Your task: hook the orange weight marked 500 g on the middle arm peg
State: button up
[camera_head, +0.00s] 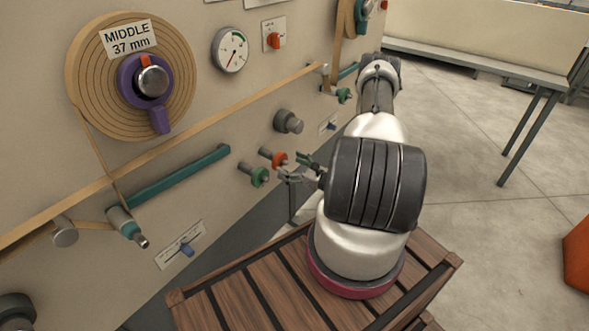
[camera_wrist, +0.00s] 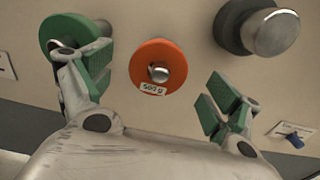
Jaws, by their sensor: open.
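The orange weight (camera_wrist: 142,61) marked 500 g hangs on a silver storage peg on the panel, label facing me in the wrist view. In the head view the orange weight (camera_head: 280,159) sits just left of my gripper (camera_head: 299,167). My gripper (camera_wrist: 158,92) is open and empty, its green-padded fingers on either side of and below the orange weight, apart from it. The middle arm (camera_head: 178,180) is a teal bar sloping down left under the MIDDLE spool (camera_head: 88,62). Its peg (camera_head: 141,242) sticks out at its lower end and looks bare.
A green weight (camera_head: 260,177) hangs left of the orange one; in the wrist view the green weight (camera_wrist: 53,24) is partly behind my left finger. A grey knob (camera_head: 288,121) juts out above right. A tan strip (camera_head: 215,112) crosses the panel. A wooden slatted top (camera_head: 235,293) lies below.

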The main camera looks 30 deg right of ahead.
aim_at(280, 160)
jog(key=x, duration=0.5)
jog(key=c, duration=1.8)
jog(key=shift+w, duration=0.15)
jog(key=shift+c, duration=0.3)
